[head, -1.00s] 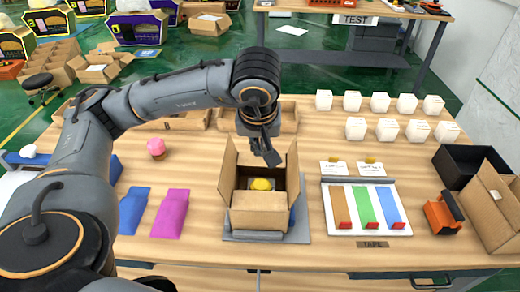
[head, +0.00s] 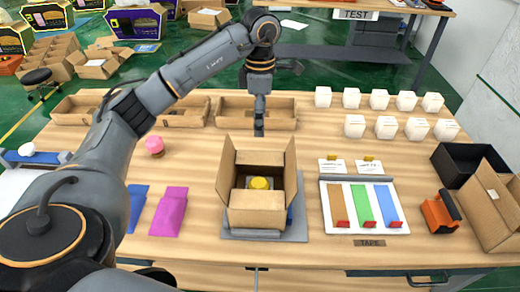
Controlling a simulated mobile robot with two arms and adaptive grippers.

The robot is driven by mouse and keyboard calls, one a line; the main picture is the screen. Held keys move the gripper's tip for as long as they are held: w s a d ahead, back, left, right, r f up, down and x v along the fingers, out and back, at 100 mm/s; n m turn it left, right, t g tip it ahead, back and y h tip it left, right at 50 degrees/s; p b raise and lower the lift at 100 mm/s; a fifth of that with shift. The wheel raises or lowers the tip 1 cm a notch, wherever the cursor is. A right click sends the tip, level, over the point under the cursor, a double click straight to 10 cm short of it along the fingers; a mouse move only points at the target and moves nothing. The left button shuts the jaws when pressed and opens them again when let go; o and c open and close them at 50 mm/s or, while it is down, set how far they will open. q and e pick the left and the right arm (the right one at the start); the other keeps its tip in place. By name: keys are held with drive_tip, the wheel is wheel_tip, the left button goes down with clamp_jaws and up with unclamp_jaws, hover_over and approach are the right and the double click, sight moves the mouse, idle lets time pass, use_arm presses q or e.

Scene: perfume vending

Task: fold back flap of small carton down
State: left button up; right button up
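The small carton (head: 256,209) stands open on a grey mat (head: 303,222) at the centre of the table. Its left flap (head: 226,166) and right flap (head: 290,170) stand up, and the back flap (head: 260,157) shows upright between them. A round yellow item (head: 259,183) lies inside. My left gripper (head: 259,131) points down just behind the back flap, with its fingers together and nothing in them. I cannot tell whether its tip touches the flap. My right gripper is out of view.
Shallow cardboard trays (head: 232,112) stand behind the gripper. White boxes (head: 386,128) are at the back right. A board with coloured strips (head: 363,206) lies right of the carton. Blue and magenta pouches (head: 170,211) lie left, and a pink object (head: 155,146) stands farther back.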

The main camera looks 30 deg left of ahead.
sight(260, 158)
use_arm(q)
drive_tip(key=f+p, duration=0.2)
drive_tip(key=f, duration=0.9)
drive_tip(key=shift+s+f, duration=0.2)
clamp_jaws()
unclamp_jaws()
drive_tip(key=shift+r, duration=0.1)
wheel_tip(260, 158, up, 12)
drive_tip(key=shift+w, duration=0.2)
idle(0.3)
idle(0.4)
